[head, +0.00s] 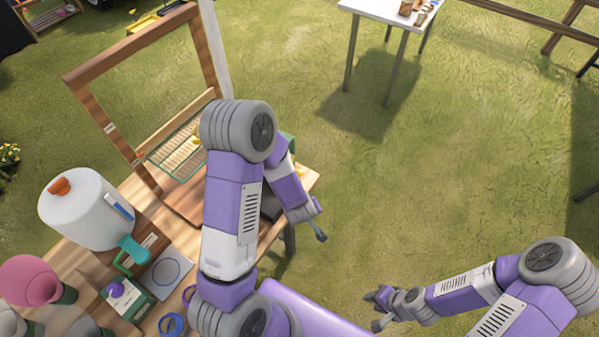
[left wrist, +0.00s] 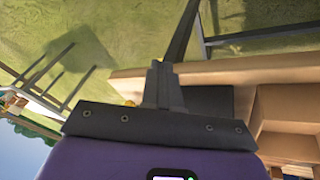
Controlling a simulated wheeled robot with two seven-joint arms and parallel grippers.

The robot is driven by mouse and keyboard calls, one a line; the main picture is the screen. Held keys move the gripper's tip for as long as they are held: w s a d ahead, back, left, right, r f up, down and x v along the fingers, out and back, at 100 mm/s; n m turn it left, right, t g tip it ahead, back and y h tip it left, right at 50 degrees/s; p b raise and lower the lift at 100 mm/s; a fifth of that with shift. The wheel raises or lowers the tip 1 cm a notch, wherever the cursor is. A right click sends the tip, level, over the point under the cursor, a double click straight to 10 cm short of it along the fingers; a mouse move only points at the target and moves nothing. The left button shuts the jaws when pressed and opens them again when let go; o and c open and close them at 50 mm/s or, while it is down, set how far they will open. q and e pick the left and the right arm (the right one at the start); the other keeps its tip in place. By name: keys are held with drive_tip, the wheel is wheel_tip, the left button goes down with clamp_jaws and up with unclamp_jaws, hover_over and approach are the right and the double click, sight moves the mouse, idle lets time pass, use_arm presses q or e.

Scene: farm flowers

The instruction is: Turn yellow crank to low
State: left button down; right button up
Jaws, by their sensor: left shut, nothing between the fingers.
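A small yellow piece (head: 197,138) shows beside my left arm in the head view, near the green wire rack. A yellow bit (left wrist: 130,103) also shows beside my left fingers in the left wrist view. I cannot tell whether either is the crank, or its setting. My left gripper (head: 321,236) is beyond the right end of the wooden bench, pointing down. In the left wrist view its fingers (left wrist: 158,68) are together and empty, near a wooden edge. My right gripper (head: 377,309) is open and empty over the grass, well away from the bench.
The wooden bench (head: 150,205) carries a white canister (head: 85,210), a purple-topped green box (head: 128,298), a pink cup (head: 30,280) and the wire rack (head: 180,150). A wooden frame (head: 125,145) rises behind. A white table (head: 385,10) stands far off. Grass on the right is open.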

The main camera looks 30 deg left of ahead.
use_arm(q)
drive_tip(key=w+a+r+n+y, duration=0.3)
drive_tip(key=a+r+n, duration=0.3)
drive_tip(key=r, duration=0.3)
drive_tip(key=shift+t, duration=0.3)
drive_tip(key=b+x, duration=0.1)
drive_tip(key=x, duration=0.5)
drive_tip(key=b+x, duration=0.1)
drive_tip(key=x, duration=0.2)
drive_tip(key=shift+d+f+b, duration=0.25)
drive_tip(key=shift+f+b, duration=0.05)
drive_tip(key=shift+b, duration=0.05)
drive_tip(key=shift+w+f, duration=0.2)
drive_tip(key=shift+w, duration=0.4)
drive_tip(key=shift+w+f, duration=0.15)
drive_tip(key=shift+w, duration=0.5)
drive_tip(key=shift+w+f, duration=0.25)
drive_tip(key=shift+w, duration=0.6)
